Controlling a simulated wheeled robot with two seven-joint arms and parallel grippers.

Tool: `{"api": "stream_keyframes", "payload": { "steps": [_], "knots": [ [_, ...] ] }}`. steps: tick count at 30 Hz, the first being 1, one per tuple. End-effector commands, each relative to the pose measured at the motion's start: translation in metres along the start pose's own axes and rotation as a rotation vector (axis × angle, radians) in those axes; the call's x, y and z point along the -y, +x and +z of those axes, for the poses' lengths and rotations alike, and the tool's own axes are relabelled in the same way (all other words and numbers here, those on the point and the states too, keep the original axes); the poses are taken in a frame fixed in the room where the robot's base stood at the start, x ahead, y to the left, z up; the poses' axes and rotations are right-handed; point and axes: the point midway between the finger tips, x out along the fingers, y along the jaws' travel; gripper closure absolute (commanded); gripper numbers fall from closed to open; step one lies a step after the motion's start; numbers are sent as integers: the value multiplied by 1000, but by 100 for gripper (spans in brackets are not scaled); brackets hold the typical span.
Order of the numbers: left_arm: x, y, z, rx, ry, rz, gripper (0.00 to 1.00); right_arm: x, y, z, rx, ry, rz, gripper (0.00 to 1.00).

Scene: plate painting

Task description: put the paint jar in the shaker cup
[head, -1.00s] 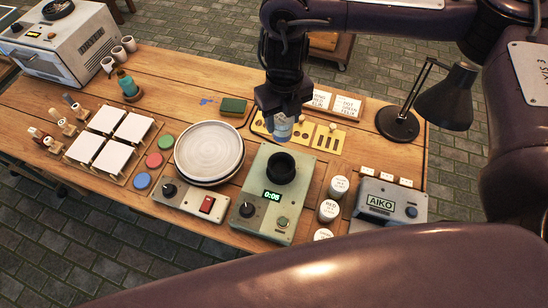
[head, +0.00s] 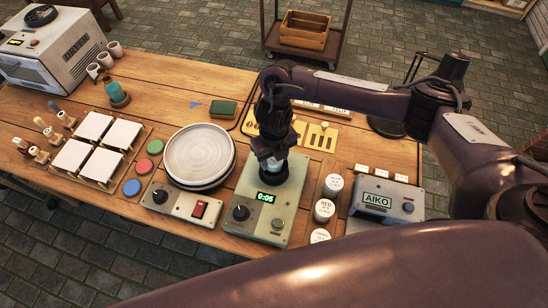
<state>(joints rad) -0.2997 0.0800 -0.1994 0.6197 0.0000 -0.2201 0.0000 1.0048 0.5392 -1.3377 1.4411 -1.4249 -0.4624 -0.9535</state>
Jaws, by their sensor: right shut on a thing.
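The shaker (head: 258,215) is a grey-green box with a green display reading 0:05, a knob and a button. Its black cup (head: 273,177) stands on the box's far part, mostly hidden behind my right gripper. My right gripper (head: 272,160) points down right at the cup and is shut on the paint jar (head: 271,164), of which only a pale bit shows. I cannot tell how far the jar is inside the cup. My left gripper is not in view.
White-lidded jars (head: 324,210) stand right of the shaker. A turntable with plates (head: 199,155) is close on its left. A grey AIKO box (head: 385,201) is at the right. A green sponge (head: 223,109) lies behind. My right arm covers the lamp partly.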

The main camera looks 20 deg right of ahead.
Motion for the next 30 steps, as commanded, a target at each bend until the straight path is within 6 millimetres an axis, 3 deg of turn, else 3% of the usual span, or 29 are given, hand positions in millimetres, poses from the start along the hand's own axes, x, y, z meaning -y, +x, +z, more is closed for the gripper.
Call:
{"api": "stream_keyframes", "payload": {
  "steps": [12,13,18,26,30],
  "knots": [
    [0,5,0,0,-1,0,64,0,8,0,2,0,0,77],
    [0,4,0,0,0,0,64,0,7,0,1,0,0,51],
    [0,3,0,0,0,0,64,0,6,0,1,0,0,30],
    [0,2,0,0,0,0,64,0,5,0,1,0,0,30],
    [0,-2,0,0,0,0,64,0,-6,2,5,-2,0,30]
  ]
}}
